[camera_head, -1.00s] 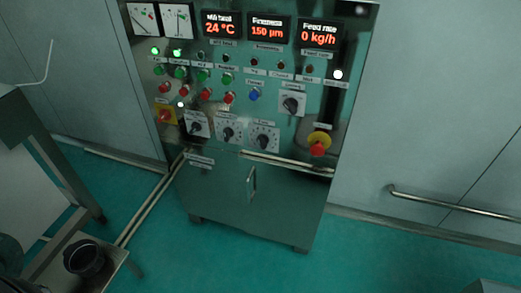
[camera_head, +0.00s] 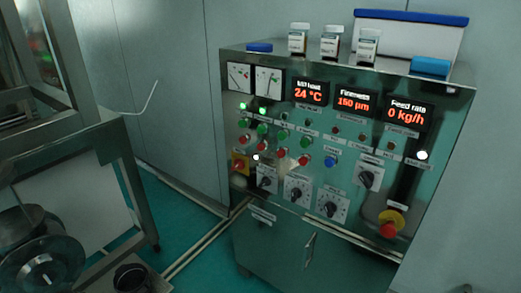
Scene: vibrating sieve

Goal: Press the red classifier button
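A steel control cabinet (camera_head: 345,225) stands in the middle to right of the head view, its sloped panel facing me. A row of small red buttons (camera_head: 304,160) sits on the panel's left half, below a row of green buttons (camera_head: 305,142). The labels are too small to read, so I cannot tell which red button is the classifier's. A blue button (camera_head: 331,161) is right of the red row. A larger red mushroom button on a yellow base (camera_head: 389,227) is at the lower right. Neither of my grippers is in view.
Displays read 24 °C, 150 µm and 0 kg/h (camera_head: 407,114). Rotary knobs (camera_head: 328,207) sit below the buttons. Small labelled jars (camera_head: 331,43) and a blue-lidded box (camera_head: 410,35) stand on top. A metal frame with machinery (camera_head: 45,262) is at left. Some green floor (camera_head: 180,225) is clear.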

